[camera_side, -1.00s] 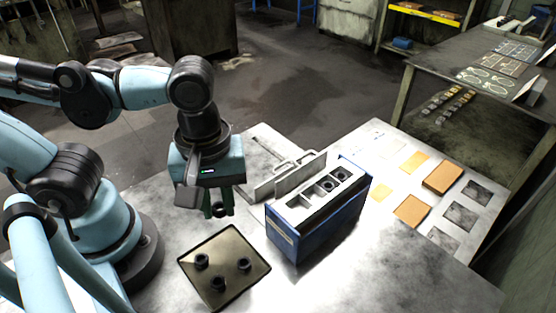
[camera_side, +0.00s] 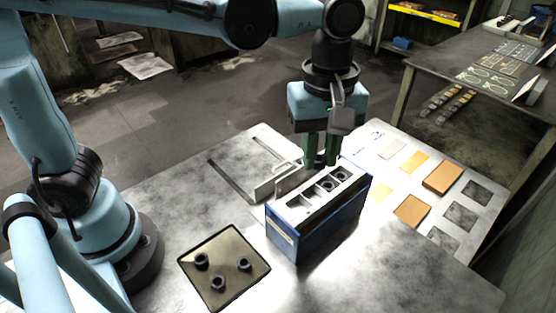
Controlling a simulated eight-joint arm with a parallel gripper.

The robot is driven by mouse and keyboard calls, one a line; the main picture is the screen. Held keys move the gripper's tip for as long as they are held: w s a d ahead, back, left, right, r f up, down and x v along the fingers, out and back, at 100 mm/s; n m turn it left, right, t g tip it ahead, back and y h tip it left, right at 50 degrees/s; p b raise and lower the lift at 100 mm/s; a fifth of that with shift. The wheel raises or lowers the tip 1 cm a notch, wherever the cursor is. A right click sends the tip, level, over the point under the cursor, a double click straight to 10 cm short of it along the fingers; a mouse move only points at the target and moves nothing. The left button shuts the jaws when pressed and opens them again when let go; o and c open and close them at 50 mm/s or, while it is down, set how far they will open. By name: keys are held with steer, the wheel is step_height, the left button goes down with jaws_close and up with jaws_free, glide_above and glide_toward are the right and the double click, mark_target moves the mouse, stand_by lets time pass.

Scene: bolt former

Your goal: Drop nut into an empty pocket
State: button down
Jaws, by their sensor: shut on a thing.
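The blue box (camera_side: 315,230) stands on the metal table with a light top face holding a row of pockets. The two pockets toward the far right end hold dark nuts, one nut (camera_side: 326,185) beside another nut (camera_side: 341,174). The pockets toward the near left end look empty. My gripper (camera_side: 320,162) points down over the far side of the box, its green fingers shut on a nut. The held nut is hard to make out here. Three more dark nuts, including a middle nut (camera_side: 218,283), sit on the square tray (camera_side: 225,248) at the front left.
A light upright plate with a handle (camera_side: 275,184) stands just behind the box, close to my fingers. Orange blocks (camera_side: 411,211) and flat square pads lie on the table to the right. The table between tray and box is clear.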

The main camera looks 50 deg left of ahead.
mark_target(319, 167)
steer(key=shift+f, duration=2.45)
steer(key=shift+f, duration=0.85)
steer(key=c, duration=0.9)
jaws_free()
steer(key=shift+o, duration=0.2)
steer(key=shift+r, duration=0.1)
step_height(319, 167, up, 12)
steer(key=shift+a, duration=0.1)
